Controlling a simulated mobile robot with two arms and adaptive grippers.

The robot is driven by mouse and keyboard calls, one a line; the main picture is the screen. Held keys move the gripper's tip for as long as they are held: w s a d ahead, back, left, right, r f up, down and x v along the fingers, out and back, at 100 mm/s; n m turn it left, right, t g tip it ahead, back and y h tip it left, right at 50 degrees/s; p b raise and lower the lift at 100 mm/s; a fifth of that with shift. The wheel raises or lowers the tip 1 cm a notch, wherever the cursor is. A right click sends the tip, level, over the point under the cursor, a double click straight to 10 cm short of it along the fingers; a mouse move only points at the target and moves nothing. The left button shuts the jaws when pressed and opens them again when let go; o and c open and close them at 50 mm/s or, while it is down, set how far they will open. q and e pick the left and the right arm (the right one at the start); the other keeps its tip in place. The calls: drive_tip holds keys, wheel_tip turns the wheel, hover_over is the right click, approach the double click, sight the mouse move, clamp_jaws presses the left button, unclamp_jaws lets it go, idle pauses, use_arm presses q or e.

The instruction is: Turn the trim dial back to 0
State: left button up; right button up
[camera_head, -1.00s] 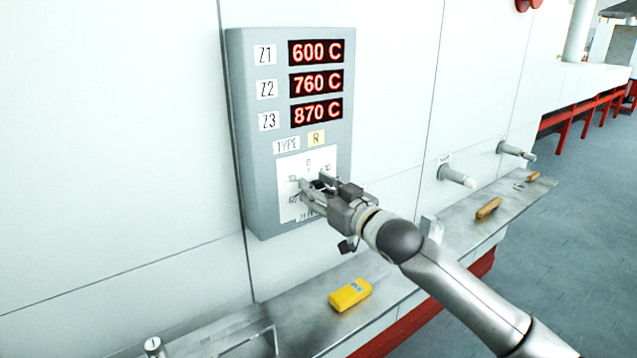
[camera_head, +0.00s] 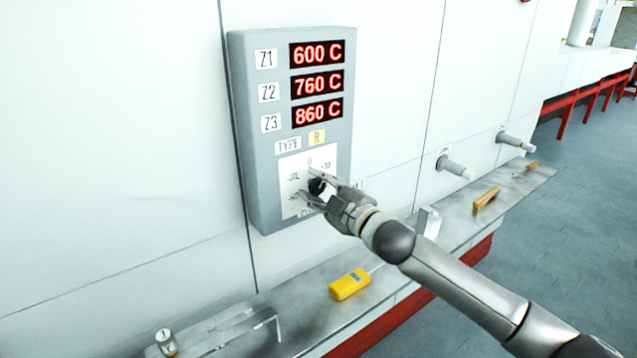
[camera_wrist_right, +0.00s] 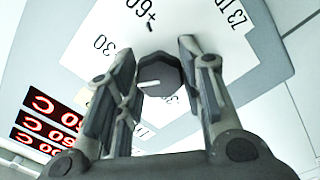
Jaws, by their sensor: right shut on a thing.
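The trim dial is a dark round knob (camera_head: 316,186) on a white scale plate (camera_head: 290,208) low on the grey panel (camera_head: 243,140). My right gripper (camera_head: 313,188) is around the knob and shut on it. In the right wrist view the knob (camera_wrist_right: 160,73) sits between the two fingers (camera_wrist_right: 156,82), with a white pointer line on its face. The line points left, toward the finger that hides part of the scale; I cannot read its exact mark. The panel displays (camera_head: 317,84) read 600 C, 760 C and 860 C. My left gripper is out of view.
A metal shelf (camera_head: 405,262) runs below the panel. A yellow device (camera_head: 350,284) and a wooden-looking block (camera_head: 487,199) lie on it. A small cylinder (camera_head: 166,342) stands at its left end. Two pegs (camera_head: 455,167) stick out of the wall at right.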

drive_tip(key=n+p, duration=0.1)
drive_tip(key=n, duration=0.2)
drive_tip(key=shift+n, duration=0.3)
drive_tip(key=shift+n+p, duration=0.45)
drive_tip(key=shift+n, duration=0.85)
drive_tip(key=shift+f, duration=0.1)
drive_tip(key=o, duration=1)
drive_tip(key=shift+o, duration=0.2)
drive_tip(key=v, duration=1.2)
